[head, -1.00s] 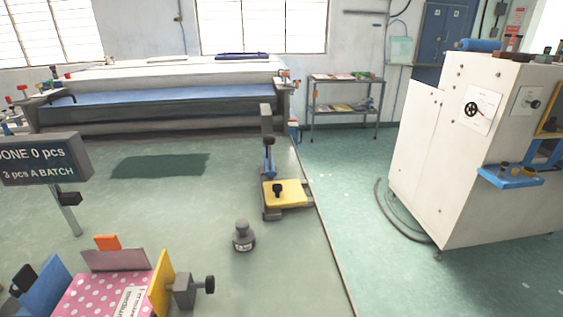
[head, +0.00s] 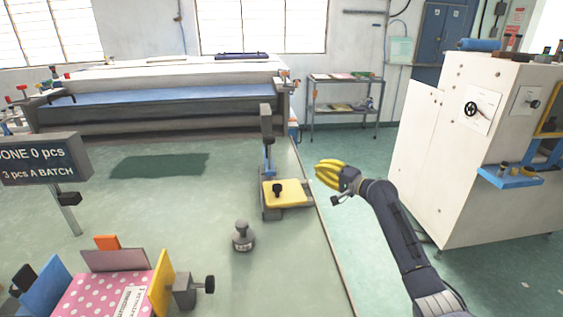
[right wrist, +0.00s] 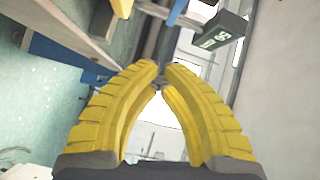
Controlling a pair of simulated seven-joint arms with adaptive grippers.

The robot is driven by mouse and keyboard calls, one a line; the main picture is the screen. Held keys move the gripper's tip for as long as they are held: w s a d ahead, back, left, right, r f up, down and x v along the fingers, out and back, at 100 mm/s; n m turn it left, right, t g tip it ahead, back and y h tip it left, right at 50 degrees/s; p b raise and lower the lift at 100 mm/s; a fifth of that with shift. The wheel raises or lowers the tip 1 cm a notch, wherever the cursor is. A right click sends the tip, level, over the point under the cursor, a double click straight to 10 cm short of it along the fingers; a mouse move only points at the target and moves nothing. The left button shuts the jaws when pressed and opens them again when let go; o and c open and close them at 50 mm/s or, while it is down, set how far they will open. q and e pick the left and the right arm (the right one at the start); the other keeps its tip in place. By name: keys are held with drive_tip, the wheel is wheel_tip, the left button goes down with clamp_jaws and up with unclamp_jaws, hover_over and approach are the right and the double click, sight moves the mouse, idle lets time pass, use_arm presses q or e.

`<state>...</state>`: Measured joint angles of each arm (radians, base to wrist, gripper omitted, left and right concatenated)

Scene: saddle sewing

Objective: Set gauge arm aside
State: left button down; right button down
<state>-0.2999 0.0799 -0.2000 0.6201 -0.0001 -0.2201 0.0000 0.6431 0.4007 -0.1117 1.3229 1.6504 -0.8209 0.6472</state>
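No part is labelled as the gauge arm, so I cannot tell for certain which it is. A stand (head: 268,150) with a dark upright post, a blue part and a yellow plate (head: 291,193) with a black knob is near the table's right edge. My right gripper (head: 322,174) has yellow fingers and is just right of this stand, apart from it. In the right wrist view its fingertips (right wrist: 161,70) nearly meet, with nothing seen between them. My left gripper is not in view.
A grey weight-like knob (head: 242,238) stands on the green table. A jig with pink dotted cloth (head: 95,296) and upright plates is at front left. A batch sign (head: 42,160) stands at left. The white cabinet (head: 465,150) is at right.

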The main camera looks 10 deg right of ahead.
drive_tip(key=w+a, duration=0.1)
drive_tip(key=a, duration=0.2)
drive_tip(key=w+a+r+y, duration=0.1)
drive_tip(key=w+a, duration=0.1)
drive_tip(key=a, duration=0.1)
drive_tip(key=w+a+m+g+y, duration=0.1)
drive_tip(key=w+a, duration=0.1)
drive_tip(key=a, duration=0.1)
drive_tip(key=shift+w+a+r, duration=0.2)
drive_tip(key=shift+w+r, duration=0.05)
drive_tip(key=shift+r, duration=0.15)
drive_tip(key=shift+w+a, duration=0.1)
drive_tip(key=shift+a, duration=1.85)
drive_tip(key=shift+a+f, duration=0.1)
